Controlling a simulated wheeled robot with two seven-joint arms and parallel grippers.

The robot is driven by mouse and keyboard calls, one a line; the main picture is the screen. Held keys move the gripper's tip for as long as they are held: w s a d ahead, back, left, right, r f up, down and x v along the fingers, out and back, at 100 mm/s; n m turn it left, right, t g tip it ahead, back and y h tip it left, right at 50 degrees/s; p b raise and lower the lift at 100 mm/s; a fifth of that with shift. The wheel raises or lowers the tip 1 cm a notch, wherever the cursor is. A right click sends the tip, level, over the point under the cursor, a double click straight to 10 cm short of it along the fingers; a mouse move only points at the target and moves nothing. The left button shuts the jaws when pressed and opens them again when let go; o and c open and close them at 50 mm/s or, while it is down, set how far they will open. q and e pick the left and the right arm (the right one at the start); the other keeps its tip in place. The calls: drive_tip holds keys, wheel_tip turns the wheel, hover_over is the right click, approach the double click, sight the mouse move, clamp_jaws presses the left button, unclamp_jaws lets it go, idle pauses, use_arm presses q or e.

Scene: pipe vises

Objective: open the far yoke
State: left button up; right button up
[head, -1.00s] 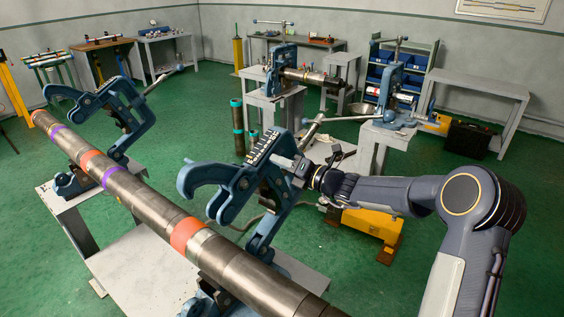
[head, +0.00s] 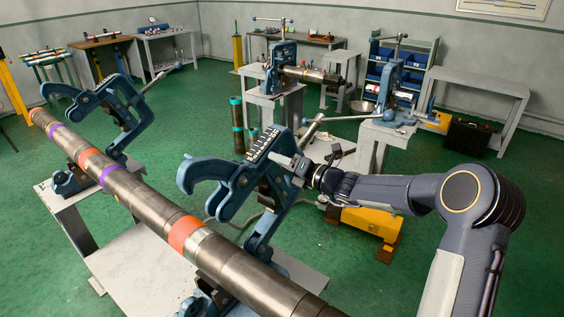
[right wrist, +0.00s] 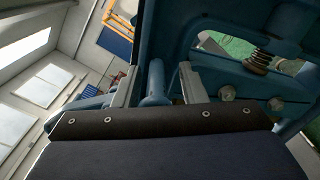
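The far yoke (head: 122,103) is a blue hooked arm at the left. It stands tipped up and open above the long pipe (head: 150,208), with a handle (head: 163,76) sticking out to the right. The nearer yoke (head: 238,187), also blue and hooked, is tipped up over the pipe too. My right gripper (head: 298,165) is at the nearer yoke's handle side, away from the far yoke. In the right wrist view its two fingers (right wrist: 157,85) stand apart on either side of a blue rod, with narrow gaps showing. My left gripper is out of view.
The pipe, with orange and purple bands, rests on grey stands (head: 135,263). A yellow unit (head: 366,221) is on the floor behind my right arm. More vises on grey benches (head: 272,104) stand farther back. Green floor is open between them.

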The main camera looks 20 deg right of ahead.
drive_tip(key=b+v, duration=0.1)
drive_tip(key=v, duration=0.6)
drive_tip(key=shift+s+d+b, duration=0.25)
drive_tip(key=shift+s+b, duration=0.1)
drive_tip(key=shift+b, duration=0.05)
